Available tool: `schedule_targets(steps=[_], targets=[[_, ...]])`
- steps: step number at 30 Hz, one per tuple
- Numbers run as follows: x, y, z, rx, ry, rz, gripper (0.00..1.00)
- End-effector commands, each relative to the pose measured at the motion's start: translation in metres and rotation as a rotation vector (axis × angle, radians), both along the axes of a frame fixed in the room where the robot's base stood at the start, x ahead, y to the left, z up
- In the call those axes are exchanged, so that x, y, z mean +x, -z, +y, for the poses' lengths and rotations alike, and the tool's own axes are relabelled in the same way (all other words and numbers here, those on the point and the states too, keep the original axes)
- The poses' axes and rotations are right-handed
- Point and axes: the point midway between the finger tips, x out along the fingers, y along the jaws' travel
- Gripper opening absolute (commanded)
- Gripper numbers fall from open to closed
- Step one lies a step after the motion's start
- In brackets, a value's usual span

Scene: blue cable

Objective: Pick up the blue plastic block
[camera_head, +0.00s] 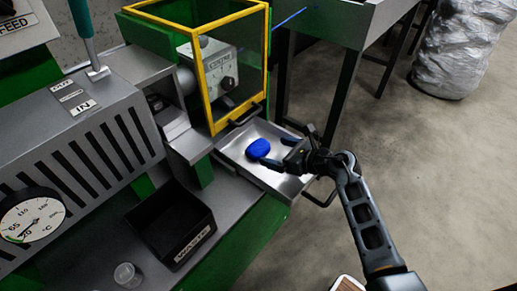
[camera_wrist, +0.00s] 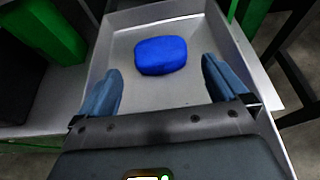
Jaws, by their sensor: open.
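The blue plastic block (camera_head: 259,149) lies in a shallow metal tray (camera_head: 233,153) below the yellow-framed enclosure. In the wrist view the block (camera_wrist: 161,55) is a rounded blue piece lying flat on the bare tray floor (camera_wrist: 130,93), nearer the tray's far end. My gripper (camera_head: 276,151) is over the right part of the tray, close to the block. In the wrist view my gripper (camera_wrist: 161,82) is open and empty, its two fingers apart. The block lies just ahead of the fingertips, roughly centred between them, and no finger touches it.
The yellow-framed enclosure (camera_head: 208,82) stands directly behind the tray. A grey table (camera_head: 345,22) stands behind at the right. Open floor (camera_head: 440,150) lies to the right.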

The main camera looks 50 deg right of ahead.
Motion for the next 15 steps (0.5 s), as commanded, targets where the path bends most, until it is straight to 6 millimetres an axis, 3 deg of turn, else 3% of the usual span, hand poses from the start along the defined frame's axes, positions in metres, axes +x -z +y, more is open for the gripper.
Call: schedule_targets(steps=[15], targets=[[0.057,0.024,0.003,0.002,0.0,-0.002,1.0]])
